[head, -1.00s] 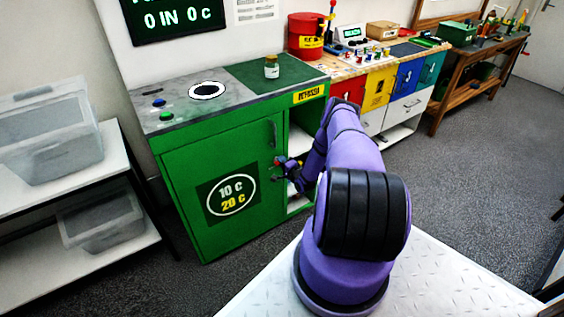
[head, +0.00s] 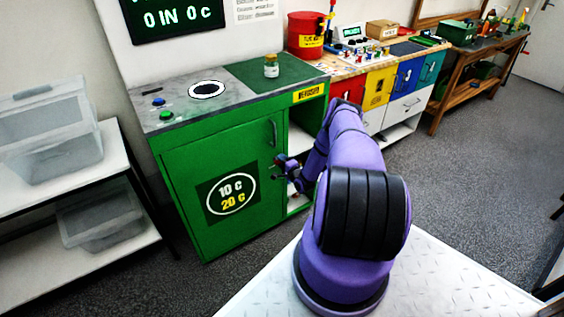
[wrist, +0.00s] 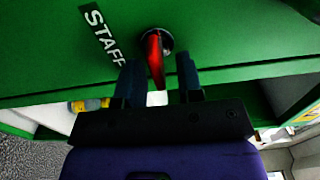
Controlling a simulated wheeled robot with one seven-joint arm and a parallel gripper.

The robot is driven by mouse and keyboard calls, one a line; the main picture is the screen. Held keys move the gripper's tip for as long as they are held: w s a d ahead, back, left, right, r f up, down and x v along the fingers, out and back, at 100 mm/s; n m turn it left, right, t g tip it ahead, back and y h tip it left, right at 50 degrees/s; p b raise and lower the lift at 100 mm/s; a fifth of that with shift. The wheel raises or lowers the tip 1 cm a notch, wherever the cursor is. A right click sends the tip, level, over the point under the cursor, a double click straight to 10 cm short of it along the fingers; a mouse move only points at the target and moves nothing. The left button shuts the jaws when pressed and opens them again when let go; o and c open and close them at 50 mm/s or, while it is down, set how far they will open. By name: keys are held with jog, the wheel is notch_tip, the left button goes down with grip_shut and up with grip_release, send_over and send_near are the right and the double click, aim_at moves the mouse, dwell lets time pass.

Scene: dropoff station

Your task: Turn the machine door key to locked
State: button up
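The machine door key (wrist: 154,52) is red and sits in a round dark lock on the green machine door (wrist: 225,40), beside a STAFF label (wrist: 100,35). Its flat grip stands nearly upright in the wrist view. My gripper (wrist: 159,66) is open, with one finger on each side of the key and gaps visible on both sides. In the head view my gripper (head: 281,168) is at the right part of the green machine's front (head: 180,180), below the dark door handle (head: 272,133). The key is too small to tell there.
Open shelves (head: 299,140) are right of the door, close to my arm. A jar (head: 271,66) stands on the machine's top. A rack with clear bins (head: 45,135) is at the left. The floor in front of the machine is clear.

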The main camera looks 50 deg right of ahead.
jog(key=v, duration=1)
jog(key=shift+s, duration=0.35)
jog(key=shift+s+a, duration=0.1)
jog(key=shift+a, duration=0.05)
